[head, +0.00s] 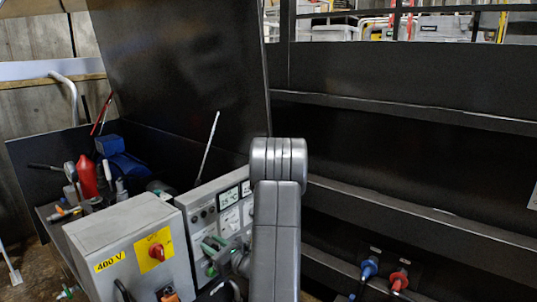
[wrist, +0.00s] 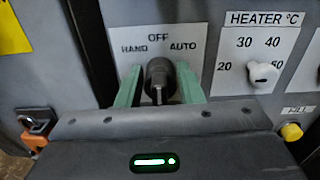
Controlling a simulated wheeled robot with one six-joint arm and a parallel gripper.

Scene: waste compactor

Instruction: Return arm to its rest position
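My gripper (wrist: 158,85) has its two green fingers apart, one on each side of a black selector knob (wrist: 158,78) on a grey panel. A gap shows between the left finger and the knob; whether the right finger touches it I cannot tell. The knob sits under the labels HAND, OFF and AUTO; its exact setting is unclear. In the head view, my arm rises in front of the control panel (head: 197,206), and the green fingers of my gripper (head: 212,248) are close to the panel face.
Right of the knob is a white HEATER dial (wrist: 263,75), with a yellow button (wrist: 291,132) below. A grey 400 V box (head: 125,245) stands left of the panel. Blue (head: 369,268) and red (head: 398,280) plugs are at lower right. A dark upright sheet (head: 180,70) stands behind.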

